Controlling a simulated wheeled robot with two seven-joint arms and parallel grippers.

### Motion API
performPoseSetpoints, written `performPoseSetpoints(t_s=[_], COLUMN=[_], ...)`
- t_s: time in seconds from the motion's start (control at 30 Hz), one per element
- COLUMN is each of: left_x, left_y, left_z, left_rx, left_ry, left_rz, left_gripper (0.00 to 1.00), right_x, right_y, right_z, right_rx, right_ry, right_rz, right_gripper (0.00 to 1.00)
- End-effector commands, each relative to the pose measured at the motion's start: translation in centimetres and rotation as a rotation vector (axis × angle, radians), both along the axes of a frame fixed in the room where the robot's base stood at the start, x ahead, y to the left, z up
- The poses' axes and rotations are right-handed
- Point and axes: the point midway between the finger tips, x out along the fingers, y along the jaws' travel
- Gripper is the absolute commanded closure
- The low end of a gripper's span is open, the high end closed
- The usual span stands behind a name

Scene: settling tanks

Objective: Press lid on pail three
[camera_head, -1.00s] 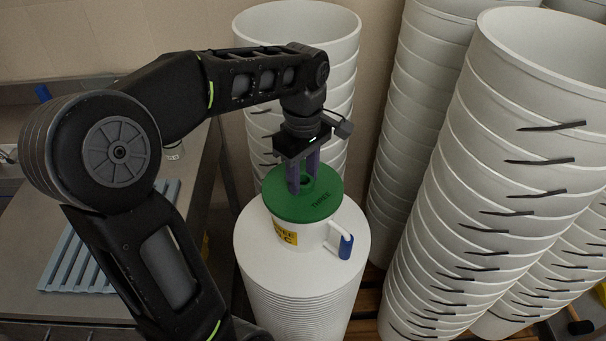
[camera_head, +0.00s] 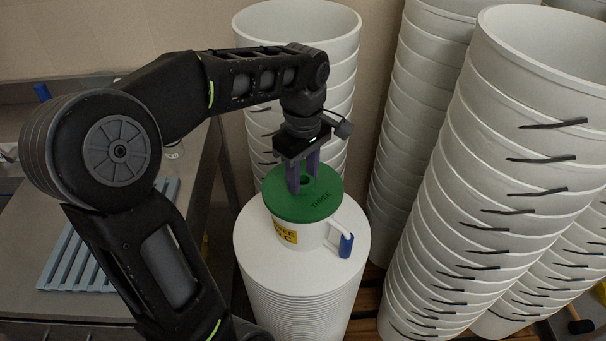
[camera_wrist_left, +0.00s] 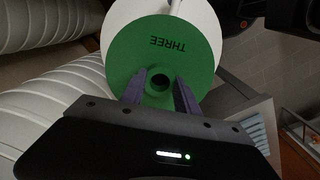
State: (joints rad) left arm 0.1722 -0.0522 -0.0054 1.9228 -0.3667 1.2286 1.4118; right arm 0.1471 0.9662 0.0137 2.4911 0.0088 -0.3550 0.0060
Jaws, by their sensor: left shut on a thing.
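The green lid (camera_head: 318,208), marked THREE, sits on top of a small white pail (camera_head: 313,236) with a yellow label and a blue-gripped handle. The pail stands on a white round stack top (camera_head: 262,262). My left gripper (camera_head: 301,188) points down at the lid, its fingers around the lid's central knob and shut on it. In the left wrist view the lid (camera_wrist_left: 190,62) shows its lettering, and the fingers (camera_wrist_left: 160,92) stand on either side of the round knob. Whether the lid is fully seated all round cannot be told. My right gripper is out of view.
Tall stacks of white buckets stand behind (camera_head: 300,25) and to the right (camera_head: 480,150), close to the pail. A steel bench (camera_head: 30,225) with a blue-grey slatted rack (camera_head: 75,270) lies to the left.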

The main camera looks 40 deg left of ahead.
Motion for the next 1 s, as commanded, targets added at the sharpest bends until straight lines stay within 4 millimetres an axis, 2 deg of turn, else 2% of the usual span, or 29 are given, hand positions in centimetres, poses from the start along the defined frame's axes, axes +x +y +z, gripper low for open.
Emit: performPoseSetpoints(t_s=[0.2,0.23,0.3,0.53,0.7,1.0], left_x=[0.0,0.0,0.0,0.0,0.0,0.0], left_y=[0.0,-0.01,0.0,-0.01,0.0,-0.01], left_z=[0.01,0.02,0.01,0.01,0.01,0.01], left_rx=[0.0,0.0,0.0,0.0,0.0,0.0], left_ry=[0.0,0.0,0.0,0.0,0.0,0.0], left_rz=[0.0,0.0,0.0,0.0,0.0,0.0], left_gripper=[1.0,0.62,0.56,0.38,0.38,0.16], right_x=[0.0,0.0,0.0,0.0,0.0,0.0], right_y=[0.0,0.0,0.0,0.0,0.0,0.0], right_z=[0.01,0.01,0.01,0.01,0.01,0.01], right_rx=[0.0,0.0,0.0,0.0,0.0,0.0], right_ry=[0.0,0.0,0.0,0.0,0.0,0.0], right_rz=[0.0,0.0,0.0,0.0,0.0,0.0], right_gripper=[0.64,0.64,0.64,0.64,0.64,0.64])
